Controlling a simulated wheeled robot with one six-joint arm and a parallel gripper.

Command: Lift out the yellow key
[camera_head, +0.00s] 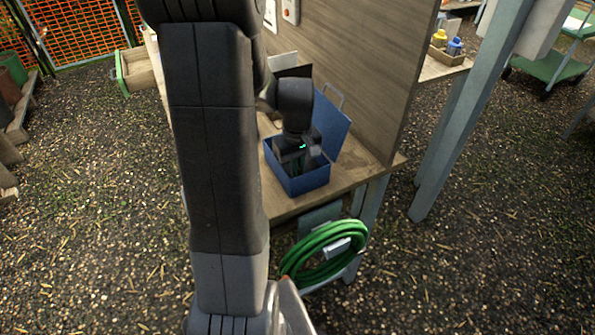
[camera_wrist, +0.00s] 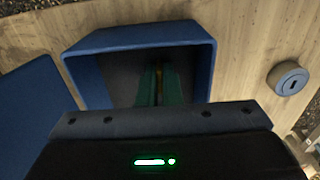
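The blue box (camera_head: 318,178) stands open on the wooden workbench, its lid (camera_head: 331,122) tipped back. In the wrist view the box (camera_wrist: 140,38) lies ahead, with its lid (camera_wrist: 38,115) at the left. My gripper (camera_head: 300,160) reaches down into the box. In the wrist view the green-faced fingers of my gripper (camera_wrist: 160,88) are close together inside it. A narrow yellow strip, seemingly the yellow key (camera_wrist: 160,72), shows between them, and they look shut on it. Most of the key is hidden by the fingers and the dark interior.
A round blue-grey piece with a dark slot (camera_wrist: 288,78) lies on the bench right of the box in the wrist view. A wooden panel (camera_head: 370,70) rises behind the bench. A green hose coil (camera_head: 325,252) hangs at the bench's front. Gravel lies around.

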